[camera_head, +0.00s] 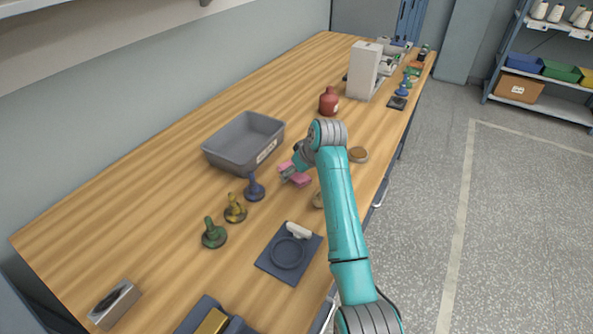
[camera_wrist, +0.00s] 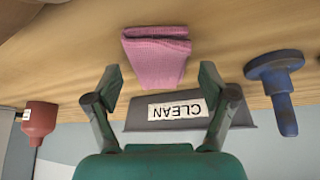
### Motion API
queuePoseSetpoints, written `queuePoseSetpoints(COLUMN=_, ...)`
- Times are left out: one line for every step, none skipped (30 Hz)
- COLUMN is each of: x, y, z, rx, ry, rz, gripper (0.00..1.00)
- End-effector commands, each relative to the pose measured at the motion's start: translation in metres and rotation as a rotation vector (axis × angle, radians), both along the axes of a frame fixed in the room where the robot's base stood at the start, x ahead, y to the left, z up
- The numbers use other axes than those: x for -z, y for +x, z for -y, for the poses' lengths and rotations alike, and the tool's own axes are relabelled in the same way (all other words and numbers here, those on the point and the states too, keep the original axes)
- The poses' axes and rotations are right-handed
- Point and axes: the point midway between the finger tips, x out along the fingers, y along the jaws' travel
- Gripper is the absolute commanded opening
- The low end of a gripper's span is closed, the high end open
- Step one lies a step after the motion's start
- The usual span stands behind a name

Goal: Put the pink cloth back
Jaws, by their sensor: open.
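The pink cloth (camera_head: 301,180) lies folded on the wooden table, partly hidden by my gripper (camera_head: 287,173) in the head view. In the wrist view the cloth (camera_wrist: 157,58) is whole, a ribbed folded piece just beyond my fingertips. My gripper (camera_wrist: 160,78) is open and empty, with a finger to either side of the cloth's near end in that picture. I cannot tell how high the fingers are above the table. A grey bin (camera_head: 227,163) stands behind the cloth, and its CLEAN label (camera_wrist: 177,110) shows upside down in the wrist view.
A blue spindle piece (camera_head: 254,190) stands left of the cloth, with yellow (camera_head: 235,211) and green (camera_head: 214,235) ones further left. A red bottle (camera_head: 329,104) stands behind my arm. A dark square tray (camera_head: 273,262) lies in front. Bare table (camera_head: 130,225) is at left.

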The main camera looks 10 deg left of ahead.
Motion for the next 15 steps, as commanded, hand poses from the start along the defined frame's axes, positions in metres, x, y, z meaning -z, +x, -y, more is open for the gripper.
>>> queuePoseSetpoints(x=0.000, y=0.000, z=0.000, rx=0.000, ry=0.000, rz=0.000, gripper=0.82)
queuePoseSetpoints(x=0.000, y=0.000, z=0.000, rx=0.000, ry=0.000, rz=0.000, gripper=0.82)
queuePoseSetpoints(x=-0.001, y=0.000, z=0.000, rx=0.000, ry=0.001, rz=0.001, gripper=0.82)
queuePoseSetpoints(x=-0.003, y=0.000, z=0.000, rx=0.000, ry=0.000, rz=0.001, gripper=0.82)
queuePoseSetpoints(x=-0.004, y=0.000, z=0.000, rx=0.000, ry=0.001, rz=0.002, gripper=0.82)
queuePoseSetpoints(x=-0.007, y=-0.001, z=0.002, rx=0.000, ry=0.001, rz=0.002, gripper=0.82)
queuePoseSetpoints(x=-0.010, y=-0.002, z=0.003, rx=0.000, ry=0.001, rz=0.002, gripper=0.82)
queuePoseSetpoints(x=-0.013, y=-0.003, z=0.004, rx=0.000, ry=0.001, rz=0.002, gripper=0.82)
queuePoseSetpoints(x=-0.019, y=-0.005, z=0.006, rx=0.000, ry=0.001, rz=0.004, gripper=0.82)
queuePoseSetpoints(x=-0.023, y=-0.007, z=0.008, rx=0.000, ry=0.001, rz=0.002, gripper=0.82)
queuePoseSetpoints(x=-0.028, y=-0.009, z=0.010, rx=0.000, ry=0.001, rz=0.004, gripper=0.82)
queuePoseSetpoints(x=-0.035, y=-0.012, z=0.013, rx=0.000, ry=0.001, rz=0.003, gripper=0.82)
queuePoseSetpoints(x=-0.041, y=-0.014, z=0.015, rx=0.000, ry=0.001, rz=0.004, gripper=0.82)
queuePoseSetpoints(x=-0.046, y=-0.016, z=0.018, rx=0.000, ry=0.002, rz=0.003, gripper=0.82)
queuePoseSetpoints(x=-0.054, y=-0.019, z=0.021, rx=0.001, ry=0.002, rz=0.004, gripper=0.82)
